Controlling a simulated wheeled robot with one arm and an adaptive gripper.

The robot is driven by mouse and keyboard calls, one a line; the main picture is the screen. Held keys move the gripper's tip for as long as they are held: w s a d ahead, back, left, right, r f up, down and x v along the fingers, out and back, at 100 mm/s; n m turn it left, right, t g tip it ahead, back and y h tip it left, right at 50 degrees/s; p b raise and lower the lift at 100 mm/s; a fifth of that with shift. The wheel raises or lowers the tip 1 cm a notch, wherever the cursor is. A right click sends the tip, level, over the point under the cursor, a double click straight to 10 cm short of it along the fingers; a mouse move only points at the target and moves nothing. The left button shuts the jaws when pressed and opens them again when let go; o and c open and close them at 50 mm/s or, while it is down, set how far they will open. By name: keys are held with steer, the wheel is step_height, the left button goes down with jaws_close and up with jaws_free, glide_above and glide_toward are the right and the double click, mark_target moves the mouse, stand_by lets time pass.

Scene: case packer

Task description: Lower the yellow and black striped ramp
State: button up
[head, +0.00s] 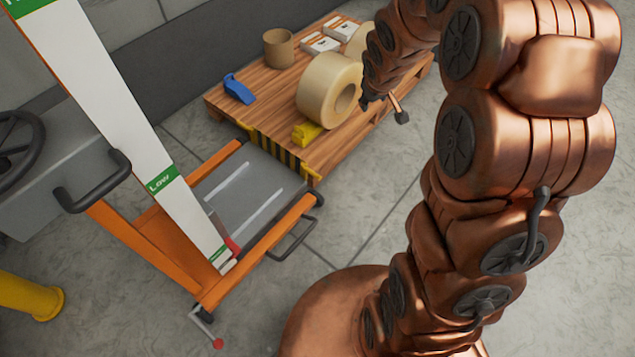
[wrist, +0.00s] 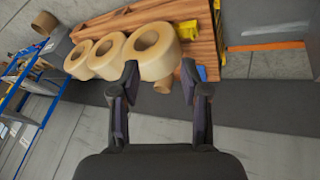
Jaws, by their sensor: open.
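The yellow and black striped ramp (head: 272,151) shows in the head view as a narrow, upright-looking striped strip. It runs along the edge of the orange cart (head: 262,238) that faces the wooden pallet (head: 229,103). My gripper (head: 384,108) is above the pallet, to the right of the ramp and apart from it, partly hidden by my arm. In the wrist view my gripper (wrist: 160,75) has its two fingers spread with nothing held between them.
Large tape rolls (head: 322,92), a blue item (head: 239,89) and a yellow item (head: 307,133) lie on the pallet. A tall white panel (head: 115,105) and a dark handle (head: 92,186) stand left of the cart. Floor right of the cart is clear.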

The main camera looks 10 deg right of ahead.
mark_target(317, 177)
steer(key=w+f+n+t+y+b, duration=0.2)
steer(key=w+f+b, duration=0.35)
steer(key=f, duration=0.55)
steer(key=w+f+n+t+y+b, duration=0.15)
steer(key=w+f+b, duration=0.35)
steer(key=f, duration=0.7)
steer(key=w+f+n+t+y+b, duration=0.15)
steer(key=w+f+b, duration=0.35)
steer(key=f, duration=0.6)
steer(key=s+a+f+t+y+b, duration=0.2)
steer(key=s+a+f+y+b, duration=0.15)
steer(key=f, duration=0.55)
steer(key=s+a+f+t+y+b, duration=0.2)
steer(key=s+a+f+y+b, duration=0.15)
steer(key=f, duration=0.55)
steer(key=b+x, duration=0.3)
steer(key=x, duration=0.3)
steer(key=shift+w+d+f, duration=0.1)
steer(key=shift+w+f, duration=0.05)
steer(key=shift+w, duration=0.2)
steer(key=shift+w+a, duration=0.3)
steer(key=shift+w, duration=0.2)
steer(key=shift+c, duration=0.3)
jaws_close()
